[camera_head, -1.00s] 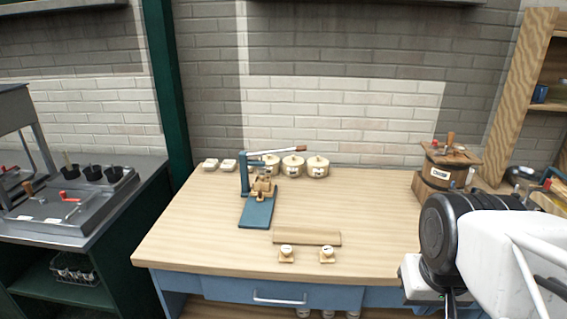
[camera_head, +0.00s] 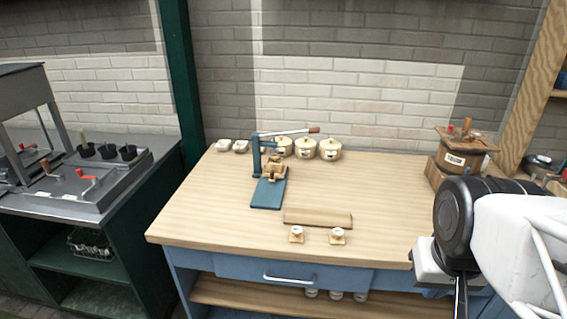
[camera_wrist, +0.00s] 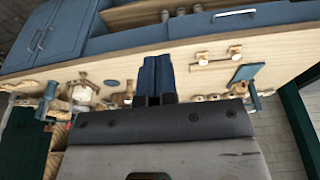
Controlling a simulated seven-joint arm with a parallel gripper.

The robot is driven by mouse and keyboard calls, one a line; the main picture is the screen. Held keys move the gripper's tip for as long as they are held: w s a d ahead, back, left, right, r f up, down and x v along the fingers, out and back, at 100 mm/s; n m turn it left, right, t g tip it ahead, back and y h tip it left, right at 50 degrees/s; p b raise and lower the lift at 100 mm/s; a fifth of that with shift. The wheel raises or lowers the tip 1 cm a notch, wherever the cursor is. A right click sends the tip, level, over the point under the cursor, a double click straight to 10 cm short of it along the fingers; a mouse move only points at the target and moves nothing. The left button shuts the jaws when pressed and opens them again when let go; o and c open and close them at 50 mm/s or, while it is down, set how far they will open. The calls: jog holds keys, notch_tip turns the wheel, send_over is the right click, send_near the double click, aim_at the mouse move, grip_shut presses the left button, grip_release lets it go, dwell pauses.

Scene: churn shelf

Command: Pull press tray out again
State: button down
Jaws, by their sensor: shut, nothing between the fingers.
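The blue press (camera_head: 257,156) stands on the wooden table, its long handle reaching right. Its flat blue tray or base (camera_head: 266,195) lies toward the front edge, with a small wooden piece (camera_head: 276,170) at its rear. I cannot tell how far the tray is pulled out. In the wrist view, which is upside down, the blue tray (camera_wrist: 245,73) is small, at the right. My gripper (camera_wrist: 158,78) is shut and empty there, well apart from the press. In the head view my arm is at the right and the fingertips are not clear.
A wooden board (camera_head: 318,218) and two small stamps (camera_head: 297,234) lie near the front edge. A wooden churn (camera_head: 466,150) is at the right rear. A drawer with a handle (camera_head: 289,279) is below. The table's middle right is clear.

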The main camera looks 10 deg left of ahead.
jog(key=c, duration=1.2)
grip_release()
jog(key=shift+w+r, duration=0.1)
jog(key=shift+w, duration=0.15)
jog(key=shift+c, duration=0.2)
jog(key=shift+o, duration=0.9)
jog(key=w+a+r, duration=0.1)
jog(key=w+a, duration=0.1)
jog(key=w, duration=0.5)
jog(key=w+a+r, duration=0.1)
jog(key=w+r, duration=0.1)
jog(key=w, duration=0.6)
jog(key=shift+a, duration=0.35)
jog(key=n+t, duration=0.2)
send_over(272, 172)
jog(key=s, duration=0.3)
notch_tip(272, 172, down, 18)
jog(key=shift+y, duration=0.3)
jog(key=shift+f, duration=0.15)
jog(key=shift+x, duration=3.8)
